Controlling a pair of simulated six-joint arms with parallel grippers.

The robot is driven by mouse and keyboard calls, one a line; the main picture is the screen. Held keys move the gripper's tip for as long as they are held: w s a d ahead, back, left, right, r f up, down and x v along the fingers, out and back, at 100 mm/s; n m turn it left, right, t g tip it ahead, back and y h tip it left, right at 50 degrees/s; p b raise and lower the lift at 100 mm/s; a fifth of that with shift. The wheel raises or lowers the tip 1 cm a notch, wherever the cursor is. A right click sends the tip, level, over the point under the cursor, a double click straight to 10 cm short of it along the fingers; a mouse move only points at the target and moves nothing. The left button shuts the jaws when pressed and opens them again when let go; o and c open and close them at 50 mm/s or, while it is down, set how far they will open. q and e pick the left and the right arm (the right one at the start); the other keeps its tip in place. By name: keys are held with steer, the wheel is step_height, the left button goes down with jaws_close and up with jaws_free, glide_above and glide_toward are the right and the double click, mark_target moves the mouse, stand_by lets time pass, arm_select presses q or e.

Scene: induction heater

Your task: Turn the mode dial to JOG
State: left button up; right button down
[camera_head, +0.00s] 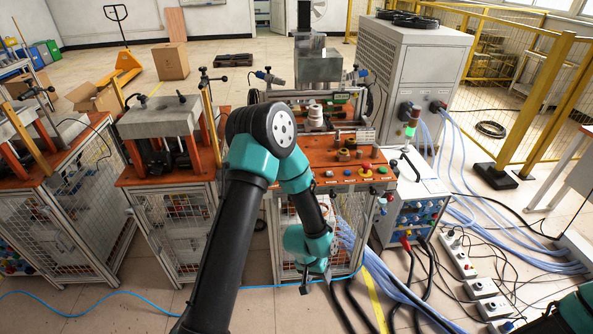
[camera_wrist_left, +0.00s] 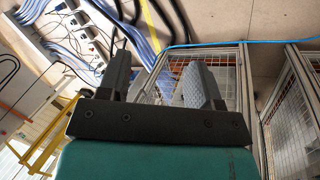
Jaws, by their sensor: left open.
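The orange control panel (camera_head: 325,182) of the heater stand carries a row of small controls along its front edge, with a red button (camera_head: 367,166) on a yellow base and a green button (camera_head: 382,170) at its right. The mode dial cannot be told apart from the other small controls, and no JOG label is readable. My left gripper (camera_head: 317,284) hangs below the panel, in front of the stand's mesh front, apart from the controls. In the left wrist view its two fingers (camera_wrist_left: 155,80) are spread with nothing between them. My right gripper is out of view.
A power unit (camera_head: 410,210) with blue controls stands right of the stand. Hoses, cables and power strips (camera_head: 458,255) cover the floor at right. Caged stations (camera_head: 165,175) stand at left. A yellow fence (camera_head: 555,95) closes the right side. My left arm crosses before the panel.

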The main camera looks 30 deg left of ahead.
arm_select(q)
steer(key=w+r+m, duration=0.1)
steer(key=w+r, duration=1.6)
steer(key=w, duration=0.2)
steer(key=w+a+r+m+y, duration=0.1)
steer(key=w+a+r+y, duration=0.1)
steer(key=a+r, duration=1.9)
steer(key=shift+a+r+g+y, duration=0.4)
steer(key=shift+a+y, duration=0.15)
steer(key=shift+y, duration=0.35)
steer(key=shift+f, duration=0.15)
step_height(320, 180, down, 17)
steer(key=shift+f, duration=0.15)
steer(key=c, duration=0.9)
